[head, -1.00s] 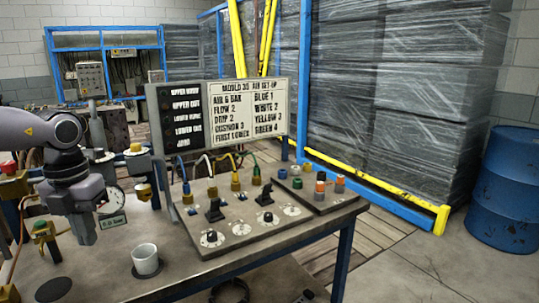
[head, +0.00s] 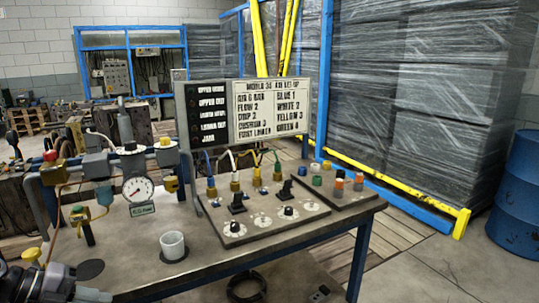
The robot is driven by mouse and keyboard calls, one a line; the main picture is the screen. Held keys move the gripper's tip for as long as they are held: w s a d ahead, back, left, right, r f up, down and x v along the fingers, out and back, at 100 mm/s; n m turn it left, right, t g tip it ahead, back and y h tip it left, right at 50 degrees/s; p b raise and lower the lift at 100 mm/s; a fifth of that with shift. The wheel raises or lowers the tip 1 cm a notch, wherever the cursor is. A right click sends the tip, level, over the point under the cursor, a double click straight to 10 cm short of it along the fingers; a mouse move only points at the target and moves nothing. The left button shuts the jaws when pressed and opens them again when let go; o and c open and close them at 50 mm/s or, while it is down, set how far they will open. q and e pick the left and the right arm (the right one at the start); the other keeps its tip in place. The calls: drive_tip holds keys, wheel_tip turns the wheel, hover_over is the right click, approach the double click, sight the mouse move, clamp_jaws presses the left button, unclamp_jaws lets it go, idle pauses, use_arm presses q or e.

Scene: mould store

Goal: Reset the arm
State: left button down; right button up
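My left arm shows only at the bottom left corner of the head view. Its dark wrist and the light-grey end of the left gripper (head: 92,295) are low at the near left edge of the workbench (head: 215,258). The frame edge cuts off much of it, and I cannot see whether its fingers are apart. I see nothing held in it. My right arm and gripper are out of view.
On the bench stand a white cup (head: 172,245), a pressure gauge (head: 138,188) among pipes and valves, a control panel (head: 262,217) with knobs and coloured hoses, and a sign board (head: 272,110). A blue barrel (head: 517,190) stands right. Wrapped stacks (head: 455,120) fill the back right.

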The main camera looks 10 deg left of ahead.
use_arm(q)
drive_tip(key=s+d+f+n+t+y, duration=0.3)
drive_tip(key=s+d+f+n, duration=0.1)
drive_tip(key=f+n, duration=0.35)
drive_tip(key=s+d+f+n+t+y, duration=0.2)
drive_tip(key=s+d+f+n+t, duration=0.15)
drive_tip(key=f+n, duration=0.4)
drive_tip(key=s+d+f+n+g, duration=0.1)
drive_tip(key=s+d+f+n, duration=0.1)
drive_tip(key=d+n, duration=0.2)
drive_tip(key=s+d+f+n+g, duration=0.2)
drive_tip(key=d+f+n, duration=0.1)
drive_tip(key=d, duration=0.8)
drive_tip(key=shift+s+d+n+y, duration=0.15)
drive_tip(key=shift+d+n+y, duration=0.1)
drive_tip(key=shift+n+y, duration=0.25)
drive_tip(key=shift+a, duration=0.15)
